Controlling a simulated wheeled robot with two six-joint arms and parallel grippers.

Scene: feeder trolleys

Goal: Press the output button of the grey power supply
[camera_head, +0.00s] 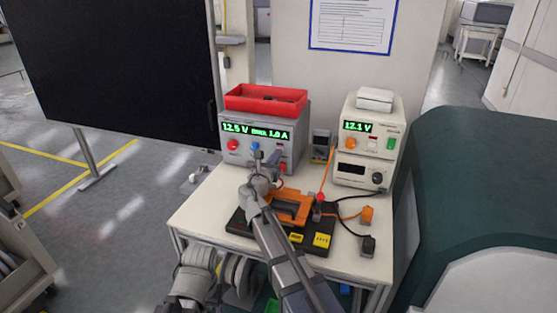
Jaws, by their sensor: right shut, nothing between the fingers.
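The grey power supply (297,133) stands at the back left of the white table, its green display lit with 12.5 V and 1.0 A. A red knob (233,145) shows at the left of its front and a blue one (255,147) near the middle. My right arm reaches up from the bottom of the view. My right gripper (257,161) is shut and empty, in front of the lower middle of that panel. It hides part of the panel, and I cannot make out the output button. Whether the fingertips touch the panel is unclear. My left gripper is not in view.
A red tray (265,104) lies on the grey supply. A cream instrument stack (370,140) showing 12.1 V stands right, with a small meter (320,147) between. A black and orange fixture (320,243) with cables lies under my arm. A dark green cabinet (470,180) stands right.

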